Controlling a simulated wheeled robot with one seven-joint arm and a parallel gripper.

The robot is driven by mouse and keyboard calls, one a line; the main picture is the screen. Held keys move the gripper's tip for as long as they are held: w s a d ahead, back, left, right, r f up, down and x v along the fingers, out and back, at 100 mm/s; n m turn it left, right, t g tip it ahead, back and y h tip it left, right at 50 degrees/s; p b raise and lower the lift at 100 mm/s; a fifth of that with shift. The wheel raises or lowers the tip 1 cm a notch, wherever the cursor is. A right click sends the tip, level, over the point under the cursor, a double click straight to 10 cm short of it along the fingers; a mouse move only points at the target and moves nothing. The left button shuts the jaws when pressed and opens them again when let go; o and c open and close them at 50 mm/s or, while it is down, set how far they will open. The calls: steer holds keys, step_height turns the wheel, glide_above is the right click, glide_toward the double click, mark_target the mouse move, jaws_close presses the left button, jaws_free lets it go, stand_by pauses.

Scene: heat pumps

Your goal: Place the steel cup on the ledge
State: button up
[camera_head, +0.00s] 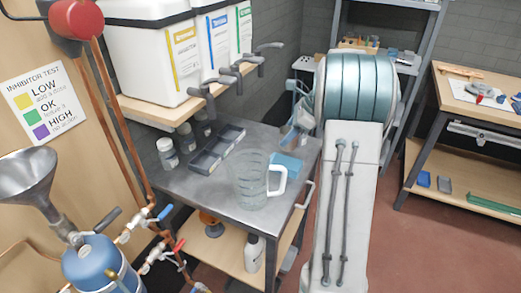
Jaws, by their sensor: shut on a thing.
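My arm rises at the right and hides much of its far end. My gripper (291,136) shows only in part, left of the arm and above the back right of the metal worktable (222,188). It is shut on a small grey metallic thing (303,113), which looks like the steel cup; its outline is unclear and its tilt cannot be told. A wooden ledge (148,110) runs along the wall at the upper left, left of my gripper and apart from it.
White labelled containers (150,60) and dark taps (245,67) crowd the ledge. Copper pipes (125,125) and a funnel (28,172) are at the left.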

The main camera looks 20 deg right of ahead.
steer(key=w+a+f, duration=0.2)
steer(key=w, duration=0.1)
steer(key=w+a+f+p, duration=0.1)
steer(key=w+f, duration=0.1)
steer(key=w+a+f, duration=0.2)
steer(key=w, duration=0.1)
steer(key=shift+w+a+f, duration=0.15)
steer(key=shift+w+a, duration=0.2)
steer(key=shift+f+p, duration=0.4)
steer(key=shift+f, duration=1.5)
steer(key=shift+f, duration=0.2)
steer(key=o, duration=1)
steer(key=shift+r, duration=0.15)
